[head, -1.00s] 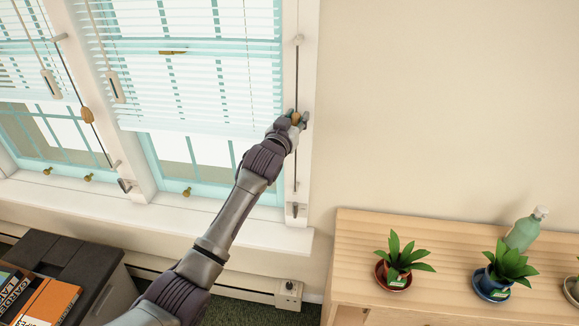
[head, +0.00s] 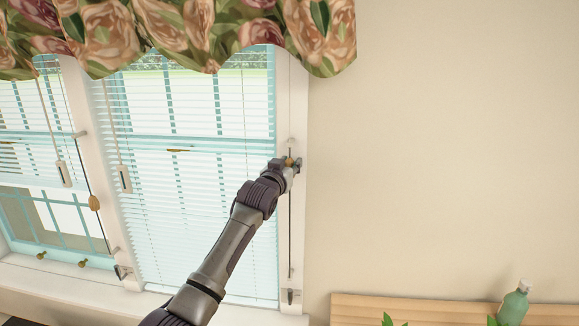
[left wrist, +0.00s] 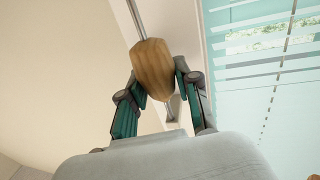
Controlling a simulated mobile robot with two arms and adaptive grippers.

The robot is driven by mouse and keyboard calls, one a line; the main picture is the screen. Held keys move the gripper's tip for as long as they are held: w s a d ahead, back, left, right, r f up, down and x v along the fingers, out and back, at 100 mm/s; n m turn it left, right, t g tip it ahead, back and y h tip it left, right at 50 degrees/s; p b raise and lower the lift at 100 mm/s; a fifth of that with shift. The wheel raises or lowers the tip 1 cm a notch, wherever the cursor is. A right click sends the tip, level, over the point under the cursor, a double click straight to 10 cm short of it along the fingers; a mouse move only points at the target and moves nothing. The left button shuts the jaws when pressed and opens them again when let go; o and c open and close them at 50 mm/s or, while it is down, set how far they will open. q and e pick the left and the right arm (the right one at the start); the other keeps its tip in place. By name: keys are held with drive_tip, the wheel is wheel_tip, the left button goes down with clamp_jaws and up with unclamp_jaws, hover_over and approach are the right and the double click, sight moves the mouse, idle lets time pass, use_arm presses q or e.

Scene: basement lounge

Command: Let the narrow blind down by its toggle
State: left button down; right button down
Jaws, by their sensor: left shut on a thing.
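The blind (head: 190,220) on the right-hand window in the head view hangs with its slats down to near the sill. Its wooden toggle shows in the left wrist view (left wrist: 152,68) as a tan, egg-shaped knob on a thin vertical line. My left gripper (head: 291,163) is shut on this toggle, near the upper end of the line on the white window frame. In the head view the fingers mostly cover the toggle. In the left wrist view, the left gripper's fingers (left wrist: 155,85) stand on both sides of the knob. My right gripper is not in view.
A second blind (head: 35,160) at left hangs partway, with its own wooden toggle (head: 94,203) on a cord. A floral valance (head: 180,35) runs above. A wooden shelf top (head: 430,312) with a green bottle (head: 514,303) stands at lower right. The wall is bare.

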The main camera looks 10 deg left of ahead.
use_arm(q)
drive_tip(key=shift+r, duration=0.35)
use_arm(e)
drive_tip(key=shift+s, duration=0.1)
use_arm(q)
drive_tip(key=c, duration=0.9)
unclamp_jaws()
drive_tip(key=shift+o, duration=0.7)
drive_tip(key=shift+f, duration=0.1)
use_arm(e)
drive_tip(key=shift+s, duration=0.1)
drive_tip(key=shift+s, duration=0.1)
use_arm(q)
drive_tip(key=shift+s, duration=0.1)
drive_tip(key=s+a, duration=0.2)
drive_tip(key=s, duration=0.9)
drive_tip(key=shift+s+a, duration=0.15)
drive_tip(key=shift+s, duration=0.15)
